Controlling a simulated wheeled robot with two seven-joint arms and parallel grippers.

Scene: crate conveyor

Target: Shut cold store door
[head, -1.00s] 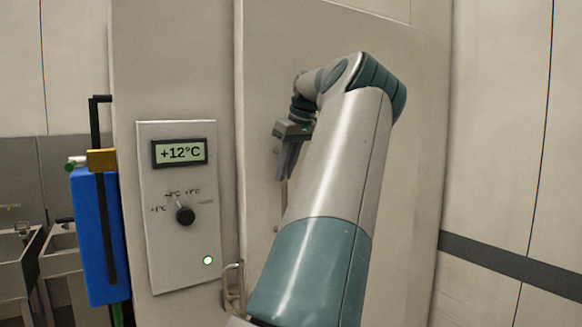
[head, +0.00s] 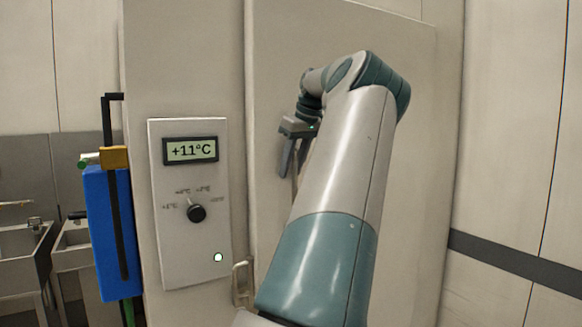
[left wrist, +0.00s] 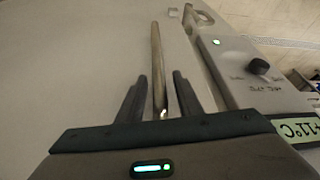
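The cold store door (head: 415,130) is a large pale panel behind my left arm, to the right of the control panel. Its left edge lies along the pale wall panel; I cannot tell from here whether a gap shows. An upright bar handle (left wrist: 156,60) on the door is partly hidden by my gripper in the head view. My left gripper (head: 291,168) is at the handle. In the left wrist view its two fingers (left wrist: 160,77) are apart, one on each side of the bar, with gaps visible. My right gripper is not in view.
A control panel (head: 172,245) with a +11°C display (head: 190,150), a dial (head: 196,213) and a green light is left of the door. A metal catch (head: 241,284) sits at its lower right. A blue object (head: 107,240) and sinks (head: 22,250) are further left.

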